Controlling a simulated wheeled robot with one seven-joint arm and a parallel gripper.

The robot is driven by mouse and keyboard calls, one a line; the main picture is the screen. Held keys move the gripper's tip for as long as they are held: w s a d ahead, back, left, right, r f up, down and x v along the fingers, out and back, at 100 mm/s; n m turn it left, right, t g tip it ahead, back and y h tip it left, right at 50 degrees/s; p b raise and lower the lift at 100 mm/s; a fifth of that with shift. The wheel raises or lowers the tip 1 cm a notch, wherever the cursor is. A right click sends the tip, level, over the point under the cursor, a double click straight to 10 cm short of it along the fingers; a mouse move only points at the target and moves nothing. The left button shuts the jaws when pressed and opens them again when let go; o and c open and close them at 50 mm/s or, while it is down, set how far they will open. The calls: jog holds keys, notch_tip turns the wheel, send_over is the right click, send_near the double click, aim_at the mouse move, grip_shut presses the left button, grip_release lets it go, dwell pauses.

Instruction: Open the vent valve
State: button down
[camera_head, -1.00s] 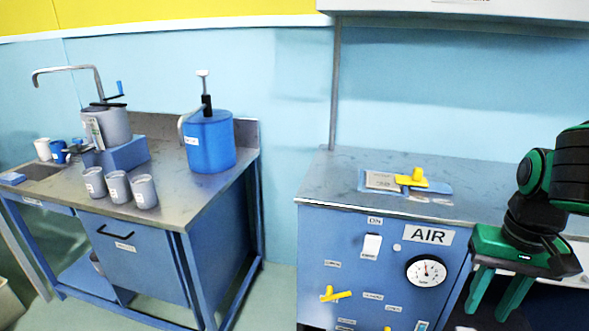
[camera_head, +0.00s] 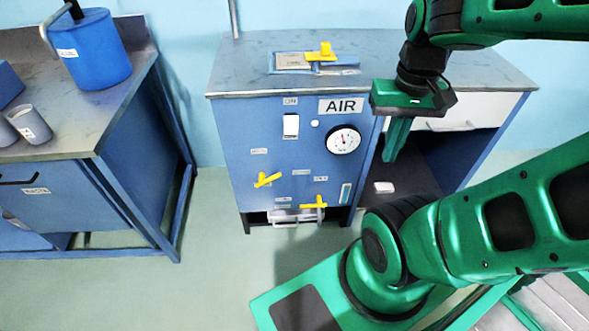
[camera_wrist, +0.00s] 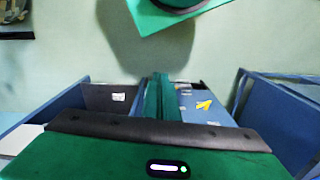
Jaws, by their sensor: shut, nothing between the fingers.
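The blue cabinet panel marked AIR (camera_head: 341,106) carries two yellow handles. The left yellow handle (camera_head: 267,179) is tilted, and the lower right yellow handle (camera_head: 314,202) lies roughly level with a short stem upward. Their small labels are too small to read, so I cannot tell which is the vent valve. My gripper (camera_head: 396,158) is shut and empty, pointing down in front of the open bay right of the panel, apart from both handles. In the wrist view my gripper (camera_wrist: 160,82) also shows shut, with one yellow handle (camera_wrist: 204,105) to its right.
The panel also has a gauge (camera_head: 343,140) and a white switch (camera_head: 291,126). A yellow-handled item (camera_head: 322,52) lies on the cabinet top. A bench with a blue canister (camera_head: 92,52) stands left.

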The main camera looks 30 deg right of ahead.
jog(key=w+a+f+n+g+h, duration=0.15)
jog(key=w+f+n+h, duration=0.25)
jog(key=w+f+n, duration=0.55)
jog(key=w+a+f+n+t+h, duration=0.1)
jog(key=w+a+f+n+h, duration=0.15)
jog(key=w+f+n, duration=0.7)
jog(key=w+a+f+n+t, duration=0.3)
jog(key=f+n, duration=0.4)
jog(key=f, duration=0.1)
jog(key=w+a+f+n+t+h, duration=0.1)
jog(key=w+a+f+n+t, duration=0.2)
jog(key=f+n, duration=0.4)
jog(key=w+a+f+n+t+h, duration=0.1)
jog(key=w+a+f+n+t, duration=0.2)
jog(key=f+n, duration=0.5)
jog(key=shift+a+f+t, duration=0.55)
jog(key=shift+a+f, duration=0.3)
jog(key=shift+a, duration=0.1)
